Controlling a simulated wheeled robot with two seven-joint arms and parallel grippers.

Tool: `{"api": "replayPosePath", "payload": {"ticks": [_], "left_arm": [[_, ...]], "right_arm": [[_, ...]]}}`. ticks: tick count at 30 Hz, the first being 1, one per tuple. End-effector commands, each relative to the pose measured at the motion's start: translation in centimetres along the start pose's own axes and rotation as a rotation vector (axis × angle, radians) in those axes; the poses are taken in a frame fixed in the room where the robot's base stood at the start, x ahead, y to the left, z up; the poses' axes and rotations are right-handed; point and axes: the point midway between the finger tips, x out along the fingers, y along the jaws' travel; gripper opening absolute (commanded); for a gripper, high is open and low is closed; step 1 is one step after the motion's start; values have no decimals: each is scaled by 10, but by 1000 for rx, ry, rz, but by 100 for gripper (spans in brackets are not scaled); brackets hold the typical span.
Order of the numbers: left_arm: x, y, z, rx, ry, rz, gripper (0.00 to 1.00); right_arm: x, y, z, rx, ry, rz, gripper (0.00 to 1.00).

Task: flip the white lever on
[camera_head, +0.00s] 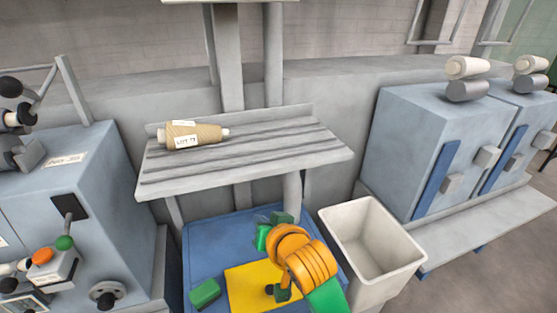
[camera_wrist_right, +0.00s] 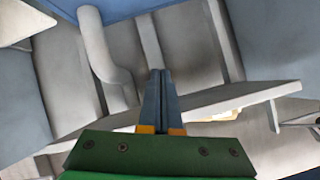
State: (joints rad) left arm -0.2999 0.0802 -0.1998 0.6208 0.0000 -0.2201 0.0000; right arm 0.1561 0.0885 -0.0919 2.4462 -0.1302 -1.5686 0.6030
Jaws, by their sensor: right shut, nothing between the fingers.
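A small pale lever-like part (camera_head: 20,266) shows at the far left edge in the head view, beside a control box (camera_head: 60,266) with an orange and a green knob. It is small and partly cut off, so I cannot tell for sure that it is the white lever, nor its position. My right gripper (camera_head: 262,218) is low in the middle, in front of the shelf and well right of that control box. In the wrist view its grey-blue fingers (camera_wrist_right: 160,74) are together and empty. My left gripper is not in view.
A grey slatted shelf (camera_head: 270,155) holds a tan yarn spool (camera_head: 195,135). A white open bin (camera_head: 350,215) stands right of my right arm. A blue-grey machine (camera_head: 95,170) fills the left, and blue-grey cabinets (camera_head: 405,120) stand at the right.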

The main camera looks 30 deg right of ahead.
Motion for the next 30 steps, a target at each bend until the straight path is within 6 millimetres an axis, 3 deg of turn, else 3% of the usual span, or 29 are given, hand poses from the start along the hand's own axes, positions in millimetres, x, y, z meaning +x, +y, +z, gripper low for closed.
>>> {"api": "replayPosePath", "payload": {"ticks": [1,4,6,9,12,15,18,28,30], "left_arm": [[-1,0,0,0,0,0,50],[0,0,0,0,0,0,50],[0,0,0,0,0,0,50],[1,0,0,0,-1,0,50],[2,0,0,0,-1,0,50],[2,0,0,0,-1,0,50],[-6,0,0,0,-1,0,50],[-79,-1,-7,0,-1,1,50],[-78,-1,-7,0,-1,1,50]], "right_arm": [[-8,-15,-39,92,99,-38,0],[-38,-41,-118,323,302,-144,0],[-75,-57,-175,509,450,-258,0],[-143,-71,-243,773,630,-465,0],[-204,-75,-283,971,738,-660,0],[-238,-74,-299,1075,783,-775,0],[-247,-74,-308,1107,793,-806,0],[-227,-85,-356,1101,789,-796,0],[-217,-85,-363,1100,792,-800,0]]}}
